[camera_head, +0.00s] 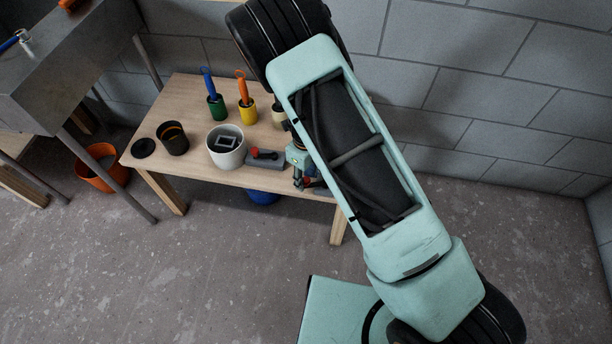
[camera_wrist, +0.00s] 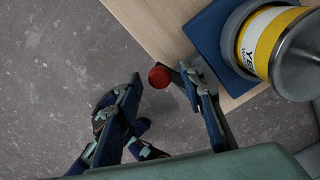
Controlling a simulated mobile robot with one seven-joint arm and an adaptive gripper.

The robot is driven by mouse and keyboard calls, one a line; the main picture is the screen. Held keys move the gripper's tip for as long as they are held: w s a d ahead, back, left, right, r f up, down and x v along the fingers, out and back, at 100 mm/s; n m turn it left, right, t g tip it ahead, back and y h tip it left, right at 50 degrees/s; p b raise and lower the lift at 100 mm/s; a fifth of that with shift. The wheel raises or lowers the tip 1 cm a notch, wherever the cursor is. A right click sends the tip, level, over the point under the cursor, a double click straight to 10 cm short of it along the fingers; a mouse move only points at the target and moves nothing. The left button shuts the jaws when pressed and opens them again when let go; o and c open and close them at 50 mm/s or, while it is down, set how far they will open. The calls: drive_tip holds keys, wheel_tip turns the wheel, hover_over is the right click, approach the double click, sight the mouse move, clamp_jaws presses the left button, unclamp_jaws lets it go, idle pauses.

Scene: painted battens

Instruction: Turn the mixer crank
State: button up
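The mixer is a yellow tin with a grey metal lid (camera_wrist: 268,38) on a blue base (camera_wrist: 205,32), in the upper right of the wrist view. The crank's red knob (camera_wrist: 159,77) sticks out beyond the table's edge, on a short dark arm. My gripper (camera_wrist: 165,82) is open, with the knob between its fingertips and a visible gap at the left finger. Whether the right finger touches the knob or crank arm I cannot tell. In the head view my gripper (camera_head: 304,172) is at the table's front right, and my arm hides most of the mixer.
The wooden table (camera_head: 195,95) carries a white pot (camera_head: 226,155), a black pot (camera_head: 173,143), a grey block with a red handle (camera_head: 266,158), and green (camera_head: 216,108) and yellow (camera_head: 248,112) holders. An orange bucket (camera_head: 98,180) stands left. Floor in front is clear.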

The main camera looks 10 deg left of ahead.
sight(306, 179)
wheel_tip(306, 179, up, 12)
idle(0.7)
idle(0.4)
